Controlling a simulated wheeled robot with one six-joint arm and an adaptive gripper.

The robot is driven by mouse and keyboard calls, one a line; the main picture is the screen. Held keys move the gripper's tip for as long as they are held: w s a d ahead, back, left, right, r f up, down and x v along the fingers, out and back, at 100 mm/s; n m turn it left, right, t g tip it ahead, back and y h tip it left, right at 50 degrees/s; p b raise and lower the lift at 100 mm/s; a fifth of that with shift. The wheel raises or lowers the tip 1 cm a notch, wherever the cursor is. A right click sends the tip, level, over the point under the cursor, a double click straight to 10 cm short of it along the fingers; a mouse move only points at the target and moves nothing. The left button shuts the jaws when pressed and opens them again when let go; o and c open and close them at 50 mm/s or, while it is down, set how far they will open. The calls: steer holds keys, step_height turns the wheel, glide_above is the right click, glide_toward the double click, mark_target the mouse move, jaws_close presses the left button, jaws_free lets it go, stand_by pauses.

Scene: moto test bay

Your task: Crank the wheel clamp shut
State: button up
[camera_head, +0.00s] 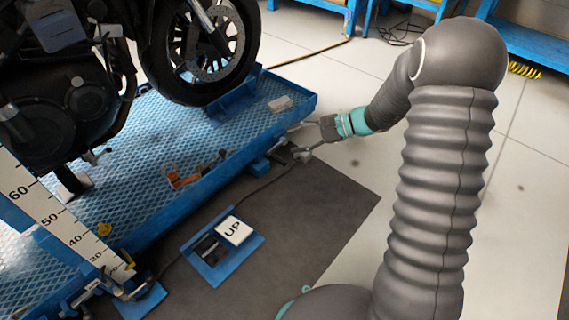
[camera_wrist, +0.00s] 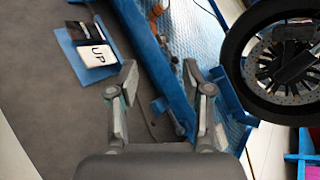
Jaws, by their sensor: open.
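The motorcycle's front wheel (camera_head: 205,50) stands on the blue lift table (camera_head: 150,222), and it also shows in the wrist view (camera_wrist: 280,65). A blue clamp part (camera_head: 235,98) sits low against the tyre; in the wrist view it is beside the wheel (camera_wrist: 226,95). I cannot tell how tightly it grips. My gripper (camera_head: 294,142) is open at the table's front edge, its fingers pointing toward the table. In the wrist view my gripper (camera_wrist: 160,78) has its fingers spread around a small dark grey knob-like part (camera_wrist: 178,124) at the table edge. I cannot tell whether this is the crank; no contact is clear.
A foot pedal unit marked UP (camera_head: 234,232) lies on the dark floor mat left of my gripper. Small orange items (camera_head: 183,181) and a pale block (camera_head: 280,103) lie on the table. A cable crosses the mat.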

steer(key=w+d+f+m+t+y+b, duration=0.1)
steer(key=w+f+m+t, duration=0.2)
steer(key=f, duration=0.5)
steer(key=w+f+m+t+y+b, duration=0.1)
steer(key=w+f+m+t+y, duration=0.15)
steer(key=w+f, duration=0.45)
steer(key=m+t+h, duration=0.3)
steer(key=m+t, duration=0.2)
steer(key=m, duration=0.3)
glide_toward(284, 163)
steer(key=shift+y, duration=0.25)
steer(key=x, duration=0.3)
steer(key=f+b+x, duration=0.1)
steer(key=x, duration=0.6)
steer(key=shift+w+f, duration=0.2)
steer(key=shift+w, duration=0.25)
steer(key=shift+c, duration=0.2)
jaws_close()
